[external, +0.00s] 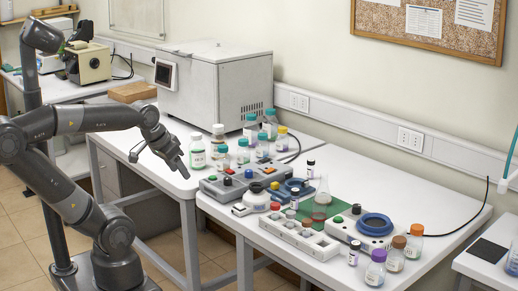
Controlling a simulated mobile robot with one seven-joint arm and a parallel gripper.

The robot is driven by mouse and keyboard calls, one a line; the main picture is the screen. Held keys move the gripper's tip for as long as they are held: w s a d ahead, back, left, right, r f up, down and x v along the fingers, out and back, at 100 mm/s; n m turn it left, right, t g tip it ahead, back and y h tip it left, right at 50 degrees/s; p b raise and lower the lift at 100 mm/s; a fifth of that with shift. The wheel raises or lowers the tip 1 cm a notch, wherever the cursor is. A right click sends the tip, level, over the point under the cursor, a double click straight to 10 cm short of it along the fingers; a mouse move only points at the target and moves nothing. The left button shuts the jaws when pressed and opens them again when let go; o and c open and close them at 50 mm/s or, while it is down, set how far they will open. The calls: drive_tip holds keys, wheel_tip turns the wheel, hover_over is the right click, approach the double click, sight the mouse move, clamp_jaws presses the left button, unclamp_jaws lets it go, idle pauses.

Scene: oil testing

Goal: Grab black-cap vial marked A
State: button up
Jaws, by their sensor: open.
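Small vials with dark caps stand in several places. One vial (310,169) stands alone behind the conical flask, one vial (294,203) is among the devices, and one vial (353,254) stands near the front edge of the right table. Their labels are too small to read, so I cannot tell which is marked A. My gripper (158,165) is open and empty. It hangs in the air at the left, in front of the teal-capped bottles and away from all the vials.
Teal- and white-capped bottles (197,156) crowd the table's left part. Grey devices (223,187), a conical flask (321,196) and a white rack (298,236) fill the middle. Orange-, brown- and purple-capped jars (375,272) stand front right. The table's back right (400,182) is clear.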

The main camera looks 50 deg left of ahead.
drive_tip(key=w+r+n, duration=0.1)
drive_tip(key=w+r, duration=0.4)
drive_tip(key=w, duration=0.7)
drive_tip(key=n+y, duration=0.2)
drive_tip(key=n, duration=0.1)
hover_over(310, 164)
drive_tip(key=s+d, duration=0.2)
drive_tip(key=s, duration=0.1)
wheel_tip(310, 164, down, 14)
drive_tip(key=r, duration=0.1)
drive_tip(key=shift+n, duration=0.3)
drive_tip(key=x, duration=0.5)
drive_tip(key=shift+a+f, duration=0.1)
drive_tip(key=shift+f, duration=0.05)
drive_tip(key=x, duration=0.5)
drive_tip(key=shift+s+a+f, duration=0.15)
drive_tip(key=shift+a+f, duration=0.2)
drive_tip(key=shift+a, duration=0.05)
drive_tip(key=c, duration=1)
